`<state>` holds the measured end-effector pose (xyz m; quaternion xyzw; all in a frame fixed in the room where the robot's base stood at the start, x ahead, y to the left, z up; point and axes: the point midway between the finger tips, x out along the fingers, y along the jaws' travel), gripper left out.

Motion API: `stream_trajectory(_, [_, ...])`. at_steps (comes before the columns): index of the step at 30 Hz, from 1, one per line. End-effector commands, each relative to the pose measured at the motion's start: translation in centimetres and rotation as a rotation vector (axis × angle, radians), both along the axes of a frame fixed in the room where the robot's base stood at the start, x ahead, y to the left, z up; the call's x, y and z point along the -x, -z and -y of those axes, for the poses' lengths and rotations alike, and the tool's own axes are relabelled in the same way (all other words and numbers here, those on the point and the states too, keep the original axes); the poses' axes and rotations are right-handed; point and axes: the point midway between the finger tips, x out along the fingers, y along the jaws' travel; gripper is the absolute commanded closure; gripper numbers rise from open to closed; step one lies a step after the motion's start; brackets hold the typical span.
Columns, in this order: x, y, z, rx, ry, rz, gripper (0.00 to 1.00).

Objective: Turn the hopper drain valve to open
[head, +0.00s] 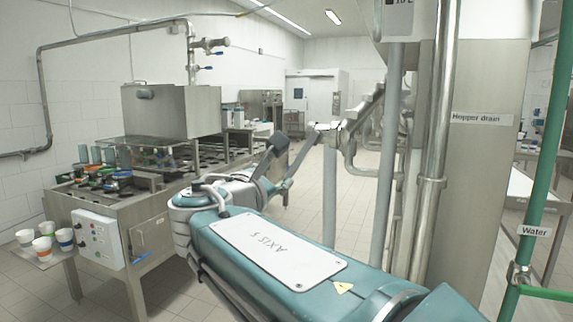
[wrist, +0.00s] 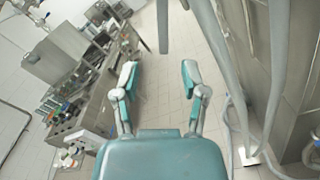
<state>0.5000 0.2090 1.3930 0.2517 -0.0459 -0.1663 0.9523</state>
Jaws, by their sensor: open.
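My gripper (head: 301,136) is open and empty at the end of my teal arm, left of the steel pipework. In the wrist view, its two fingers (wrist: 159,78) stand wide apart with bare floor between them. The label "Hopper drain" (head: 475,118) is on the steel column at the right. Bent grey pipework (head: 362,125) stands left of that column, just right of my gripper in the head view. A valve handle cannot be clearly made out. In the wrist view, a grey pipe (wrist: 163,28) hangs beyond the fingertips, apart from them.
A steel filling machine (head: 170,112) stands left, with several cups (head: 45,243) on its side shelf. A thick vertical pipe (head: 434,130) and a green pipe labelled "Water" (head: 545,170) stand right. Tiled floor (head: 308,195) is clear in the middle.

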Motion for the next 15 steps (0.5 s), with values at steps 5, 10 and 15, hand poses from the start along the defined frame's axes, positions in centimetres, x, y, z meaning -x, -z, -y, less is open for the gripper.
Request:
stream_trajectory(5, [-3.2,0.2,1.1,0.001,0.006,-0.003,0.44])
stream_trajectory(10, [-6.1,0.3,1.7,0.003,0.005,-0.003,0.44])
stream_trajectory(15, [-8.2,0.3,2.4,0.002,0.003,-0.003,0.44])
